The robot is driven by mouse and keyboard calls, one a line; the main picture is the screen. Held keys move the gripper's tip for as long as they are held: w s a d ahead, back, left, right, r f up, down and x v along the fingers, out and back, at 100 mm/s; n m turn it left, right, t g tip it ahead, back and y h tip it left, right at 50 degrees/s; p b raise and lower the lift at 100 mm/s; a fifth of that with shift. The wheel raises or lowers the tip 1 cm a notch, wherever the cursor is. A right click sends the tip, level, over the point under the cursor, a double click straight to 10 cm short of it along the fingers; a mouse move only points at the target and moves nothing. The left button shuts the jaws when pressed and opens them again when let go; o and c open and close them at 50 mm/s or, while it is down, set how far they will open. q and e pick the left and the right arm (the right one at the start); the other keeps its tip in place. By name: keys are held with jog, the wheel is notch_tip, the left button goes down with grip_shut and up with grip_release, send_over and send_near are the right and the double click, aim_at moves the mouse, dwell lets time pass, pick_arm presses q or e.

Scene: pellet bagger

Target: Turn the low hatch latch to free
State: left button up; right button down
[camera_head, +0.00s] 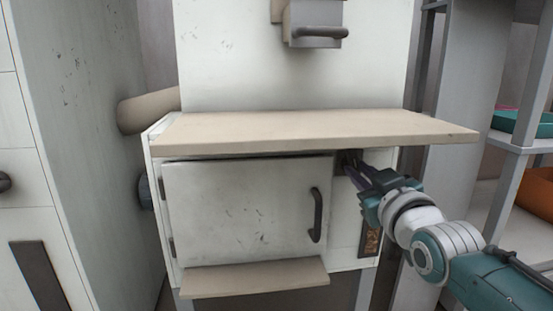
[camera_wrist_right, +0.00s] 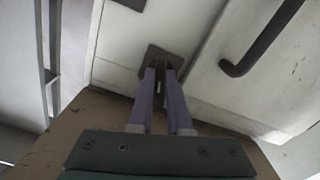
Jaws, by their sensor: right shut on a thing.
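The low hatch (camera_head: 240,210) is a scuffed white door, closed flush in the front of the machine, with a dark bar handle (camera_head: 317,215) at its right side. The latch (camera_head: 350,157) is a small dark piece beside the door's upper right corner, just under the tan shelf. In the right wrist view its dark square plate (camera_wrist_right: 165,57) shows at the fingertips. My right gripper (camera_head: 356,170) is shut on the latch; its purple fingers (camera_wrist_right: 162,76) cover much of it, so I cannot tell its exact angle. My left gripper is not in view.
The tan shelf (camera_head: 310,130) overhangs the latch and my right fingers closely. A smaller ledge (camera_head: 255,279) juts out below the hatch. A grey rack (camera_head: 505,185) with an orange bin (camera_head: 536,195) stands at right, and a cabinet (camera_head: 85,150) at left. The space before the hatch is clear.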

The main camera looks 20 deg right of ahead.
jog(key=m+p, duration=0.1)
jog(key=m, duration=0.2)
jog(key=shift+m, duration=0.5)
jog(key=c, duration=0.9)
grip_release()
jog(key=shift+o, duration=0.2)
jog(key=shift+s, duration=0.1)
